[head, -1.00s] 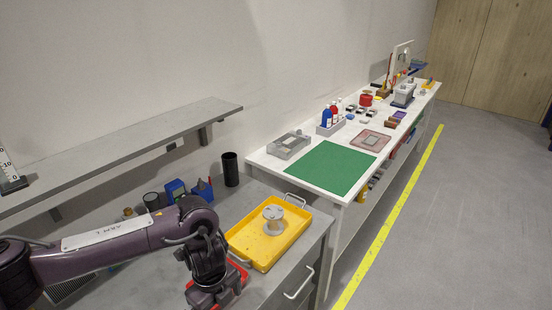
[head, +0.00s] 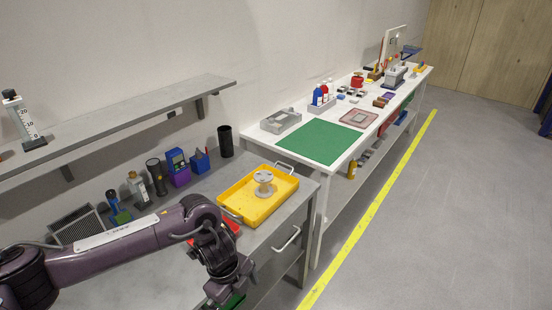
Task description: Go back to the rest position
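My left arm reaches in from the left over the grey workbench (head: 150,270). My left gripper (head: 235,292) hangs at the bottom of the view, in front of and below the yellow tray (head: 233,215). Its fingers are dark and partly cut off, so I cannot tell whether it is open or shut. A green patch shows by the fingertips; I cannot tell what it is. The tray holds a grey spool-like part (head: 264,187), apart from the gripper. A red item (head: 228,232) lies partly hidden behind my wrist. My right gripper is not in view.
Bottles and small devices, such as a blue and purple box (head: 178,168) and a black cup (head: 225,142), stand along the back of the bench under a wall shelf (head: 120,125). A white table with a green mat (head: 320,141) adjoins. The floor at right is clear.

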